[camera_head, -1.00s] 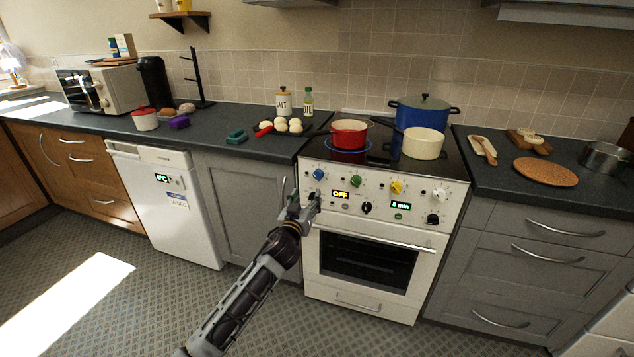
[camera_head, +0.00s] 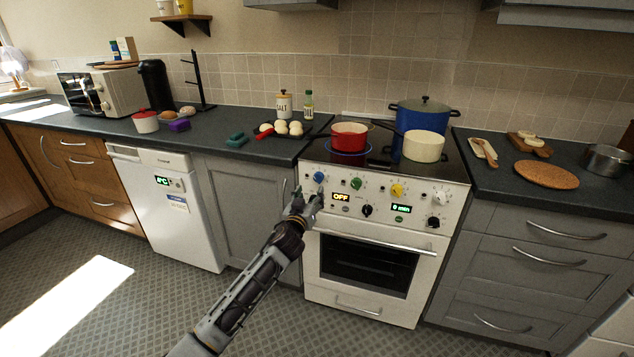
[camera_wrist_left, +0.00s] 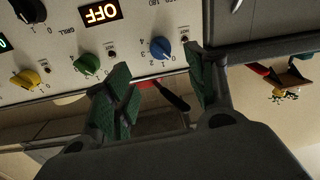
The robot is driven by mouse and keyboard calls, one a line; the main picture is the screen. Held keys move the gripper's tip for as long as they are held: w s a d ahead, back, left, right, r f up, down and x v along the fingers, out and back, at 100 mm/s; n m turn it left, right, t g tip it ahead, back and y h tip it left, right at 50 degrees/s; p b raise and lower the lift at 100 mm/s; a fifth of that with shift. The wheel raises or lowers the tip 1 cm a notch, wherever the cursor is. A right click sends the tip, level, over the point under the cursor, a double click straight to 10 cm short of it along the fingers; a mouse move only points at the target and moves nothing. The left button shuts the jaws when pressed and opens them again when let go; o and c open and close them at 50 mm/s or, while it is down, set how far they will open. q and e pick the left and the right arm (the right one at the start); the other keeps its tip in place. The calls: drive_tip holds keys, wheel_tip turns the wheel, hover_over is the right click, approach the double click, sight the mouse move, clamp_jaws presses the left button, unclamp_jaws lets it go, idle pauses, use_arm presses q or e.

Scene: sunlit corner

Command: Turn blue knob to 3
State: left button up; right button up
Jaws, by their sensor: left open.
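The blue knob (camera_head: 319,177) is at the left end of the stove's (camera_head: 383,191) front panel. In the left wrist view the blue knob (camera_wrist_left: 160,48) shows upside down with numbers around it, ahead of and between the two fingers. Its exact setting is hard to read. My left gripper (camera_head: 308,193) is open, just below and left of the knob. In the left wrist view the open gripper (camera_wrist_left: 165,90) has green finger pads, with a gap between them and nothing held. The right gripper is not in view.
A green knob (camera_head: 355,183), a yellow knob (camera_head: 397,190) and a white knob (camera_head: 439,195) continue along the panel. A black knob (camera_head: 367,210) sits below. A red pot (camera_head: 349,136) and a cream pot (camera_head: 424,146) stand on the hob above. The oven handle (camera_head: 375,241) runs beneath.

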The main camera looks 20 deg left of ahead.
sight(317, 180)
use_arm(q)
drive_tip(key=shift+w+a+b, duration=0.2)
drive_tip(key=shift+w+b, duration=0.45)
drive_tip(key=shift+w, duration=4.45)
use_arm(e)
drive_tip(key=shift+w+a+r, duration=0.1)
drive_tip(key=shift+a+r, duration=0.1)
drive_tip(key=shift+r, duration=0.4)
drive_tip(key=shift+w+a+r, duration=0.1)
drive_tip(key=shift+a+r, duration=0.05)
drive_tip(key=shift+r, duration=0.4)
use_arm(q)
drive_tip(key=c, duration=1.1)
drive_tip(key=shift+o, duration=0.2)
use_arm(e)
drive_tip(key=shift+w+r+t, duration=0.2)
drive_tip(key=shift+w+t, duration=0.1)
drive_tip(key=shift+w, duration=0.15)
